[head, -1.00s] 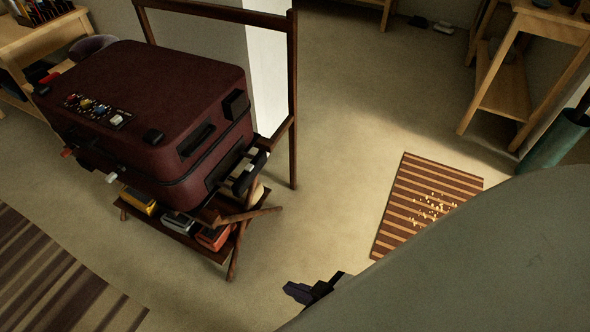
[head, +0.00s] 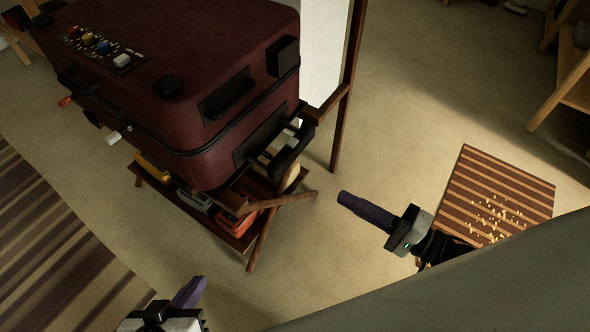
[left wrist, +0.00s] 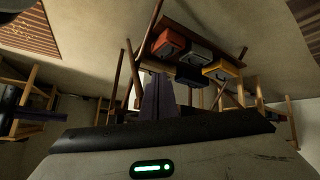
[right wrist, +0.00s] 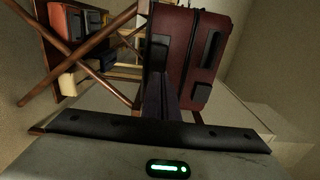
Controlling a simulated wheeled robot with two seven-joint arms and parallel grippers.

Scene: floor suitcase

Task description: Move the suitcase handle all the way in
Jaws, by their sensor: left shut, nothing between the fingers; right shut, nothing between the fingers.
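The maroon suitcase (head: 190,60) lies on a wooden folding rack at the upper left of the head view. Its black handle (head: 290,150) sticks out on rods from the near right end, with a gap to the case. My right gripper (head: 352,202) is shut and empty, to the right of the handle and apart from it. The suitcase also shows in the right wrist view (right wrist: 203,30), beyond the shut fingers (right wrist: 162,88). My left gripper (head: 190,287) is shut and empty at the bottom, in front of the rack and apart from the suitcase. Its fingers show in the left wrist view (left wrist: 157,95).
The rack's lower shelf holds several small boxes, one orange (head: 234,222). A wooden post (head: 346,90) stands behind the suitcase. A striped mat (head: 500,190) with scattered bits lies at right, a striped rug (head: 50,240) at left. Floor between the grippers is clear.

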